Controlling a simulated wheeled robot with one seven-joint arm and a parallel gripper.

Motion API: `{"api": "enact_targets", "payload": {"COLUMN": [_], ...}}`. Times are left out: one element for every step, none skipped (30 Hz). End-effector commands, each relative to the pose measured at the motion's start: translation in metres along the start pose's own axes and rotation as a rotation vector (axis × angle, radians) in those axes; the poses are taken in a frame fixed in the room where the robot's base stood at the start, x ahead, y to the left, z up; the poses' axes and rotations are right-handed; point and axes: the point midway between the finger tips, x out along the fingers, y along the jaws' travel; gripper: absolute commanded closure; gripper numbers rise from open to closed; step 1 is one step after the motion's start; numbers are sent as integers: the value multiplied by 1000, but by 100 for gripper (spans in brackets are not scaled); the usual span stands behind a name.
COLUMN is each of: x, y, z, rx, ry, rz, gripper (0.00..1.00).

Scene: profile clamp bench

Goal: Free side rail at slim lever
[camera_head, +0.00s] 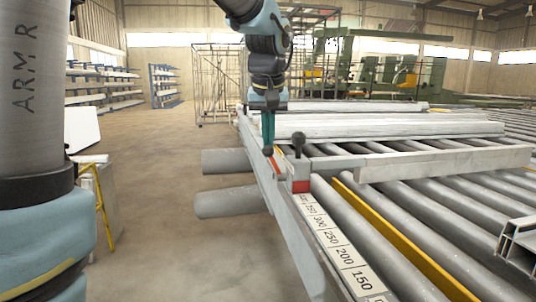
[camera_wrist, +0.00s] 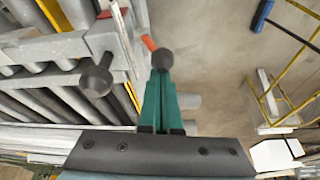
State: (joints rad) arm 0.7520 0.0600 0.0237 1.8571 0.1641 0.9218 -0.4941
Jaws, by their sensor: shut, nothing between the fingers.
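My gripper (camera_head: 268,146) has teal fingers, pointing down and shut with nothing between them. In the wrist view its fingertips (camera_wrist: 161,76) are right at a dark round knob (camera_wrist: 162,59); I cannot tell whether they touch it. A thin orange-red lever (camera_wrist: 150,43) shows beside this knob, and in the head view (camera_head: 277,164) it lies just below my fingertips. A second lever with a black knob (camera_head: 298,139) stands upright to the right, on a red-and-grey block; it also shows in the wrist view (camera_wrist: 97,80). The long grey side rail (camera_head: 275,182) runs along the bench's left edge.
A numbered scale strip (camera_head: 333,243) lies along the bench edge. Grey rollers (camera_head: 385,238), a yellow strip (camera_head: 400,238) and a grey crossbar (camera_head: 445,162) fill the right. Pale profiles (camera_head: 390,128) lie behind. The floor left of the bench is clear, beyond a yellow stand (camera_head: 106,215).

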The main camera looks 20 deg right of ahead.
Motion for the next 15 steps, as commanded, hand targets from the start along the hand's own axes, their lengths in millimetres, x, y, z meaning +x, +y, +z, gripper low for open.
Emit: {"api": "enact_targets", "payload": {"x": [2, 1, 0, -1, -2, -3, -3, -4, -4, -5, -5, -5, -5, -5, -6], "y": [1, 1, 2, 2, 2, 2, 3, 3, 3, 3, 3, 3, 3, 3, 3], "z": [4, 5, 6, 7, 8, 10, 10, 11, 12, 13, 14, 14, 15, 15, 15], "rx": [4, 2, 2, 2, 2, 2, 2, 2, 2, 2, 2, 2, 2, 2, 2], "ry": [20, 16, 14, 14, 13, 13, 12, 12, 12, 11, 11, 11, 11, 11, 10], "rz": [-2, -2, -2, -2, -2, -2, -2, -2, -2, -3, -3, -3, -3, -3, -3], "gripper": [100, 100, 100, 100, 100, 100, 100, 100, 100, 100, 100, 100, 100, 100, 100]}}
